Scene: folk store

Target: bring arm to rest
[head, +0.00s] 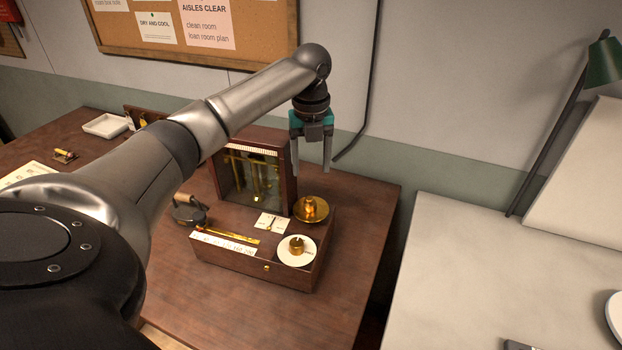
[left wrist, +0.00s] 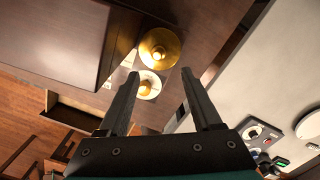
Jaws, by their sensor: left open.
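My left arm (head: 250,100) reaches in from the left and bends down at the wrist. My left gripper (head: 314,168) hangs fingers-down above the back right of a wooden balance (head: 232,267). Its two fingers are apart with nothing between them. In the left wrist view the open left gripper (left wrist: 159,90) frames a brass pan (left wrist: 160,38) with a weight on it and a white dial with a brass knob. The gripper touches nothing that I can see. My right gripper is not in view.
The balance has a glass-fronted case (head: 280,150) and stands on a brown table (head: 365,215). A handled dark object (head: 188,212) sits left of it. A white tray (head: 105,125) is at the back left. A pale table (head: 500,270) with a green lamp (head: 604,62) is at right.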

